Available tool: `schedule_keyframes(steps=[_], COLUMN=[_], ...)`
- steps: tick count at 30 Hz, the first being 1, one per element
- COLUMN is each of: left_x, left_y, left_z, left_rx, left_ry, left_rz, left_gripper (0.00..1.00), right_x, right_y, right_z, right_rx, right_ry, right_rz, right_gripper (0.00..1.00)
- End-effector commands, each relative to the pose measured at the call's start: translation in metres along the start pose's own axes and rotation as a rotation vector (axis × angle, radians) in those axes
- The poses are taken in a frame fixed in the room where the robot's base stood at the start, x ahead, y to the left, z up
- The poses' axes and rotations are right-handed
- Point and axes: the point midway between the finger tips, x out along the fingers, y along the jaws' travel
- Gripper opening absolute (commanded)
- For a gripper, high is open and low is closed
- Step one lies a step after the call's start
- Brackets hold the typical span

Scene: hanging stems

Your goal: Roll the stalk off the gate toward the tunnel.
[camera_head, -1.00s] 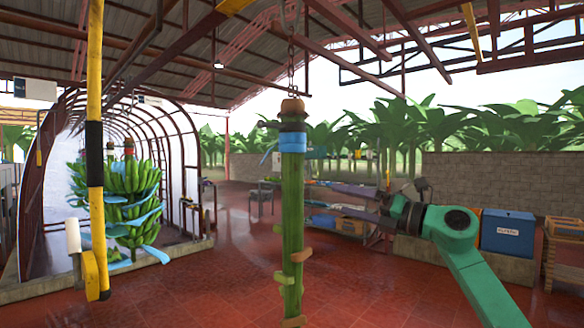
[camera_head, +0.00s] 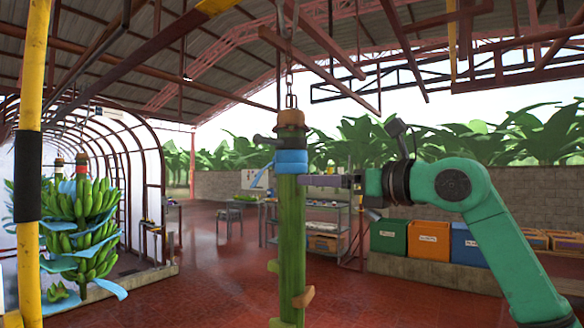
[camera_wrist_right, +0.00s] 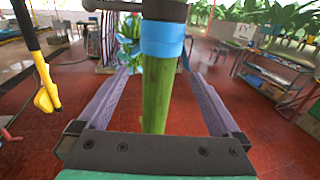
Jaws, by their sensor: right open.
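The green stalk (camera_head: 291,235) hangs upright from a chain in the middle of the head view, with a blue band (camera_head: 291,162) near its top and cut stubs lower down. My right gripper (camera_head: 318,181) is at the stalk just below the band. In the right wrist view the stalk (camera_wrist_right: 157,100) stands between the two spread purple fingers, with room on both sides; the jaws are open. The tunnel (camera_head: 125,130), a row of red arches, is at the left of the head view. I cannot make out the gate for certain. My left gripper is not in view.
A banana bunch (camera_head: 80,225) with blue sheets hangs by the tunnel. A yellow and black pole (camera_head: 30,120) stands nearer at the left. Coloured bins (camera_head: 428,240) and a shelf (camera_head: 320,225) stand behind on the right. Red floor lies open between the stalk and tunnel.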

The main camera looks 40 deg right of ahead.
Motion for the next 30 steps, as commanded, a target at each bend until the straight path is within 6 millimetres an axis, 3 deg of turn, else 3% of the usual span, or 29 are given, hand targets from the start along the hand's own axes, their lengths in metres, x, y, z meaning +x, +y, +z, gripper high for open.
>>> schedule_keyframes(steps=[1,5,9,12,20,27,28,30], left_x=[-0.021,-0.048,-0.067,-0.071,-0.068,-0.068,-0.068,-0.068], left_y=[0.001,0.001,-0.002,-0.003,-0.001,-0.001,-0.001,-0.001], left_z=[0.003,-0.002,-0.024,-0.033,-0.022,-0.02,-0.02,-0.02], left_rx=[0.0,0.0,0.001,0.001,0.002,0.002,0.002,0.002], left_ry=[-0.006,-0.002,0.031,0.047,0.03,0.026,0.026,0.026], left_rz=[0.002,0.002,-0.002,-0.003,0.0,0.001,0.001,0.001], left_gripper=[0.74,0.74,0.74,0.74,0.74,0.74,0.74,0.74], right_x=[0.015,0.049,0.075,0.085,0.087,0.087,0.087,0.087], right_y=[0.0,0.001,0.0,0.0,0.0,0.0,0.0,0.0], right_z=[0.01,0.011,0.008,0.004,-0.001,-0.001,-0.001,0.0], right_rx=[0.003,0.004,0.005,0.003,0.001,0.002,0.002,0.002], right_ry=[0.006,0.005,0.001,0.001,0.001,0.001,0.001,0.001], right_rz=[0.003,0.004,0.003,0.002,0.001,0.001,0.001,0.001], right_gripper=[1.0,1.0,1.0,1.0,1.0,0.08,0.0,0.0])
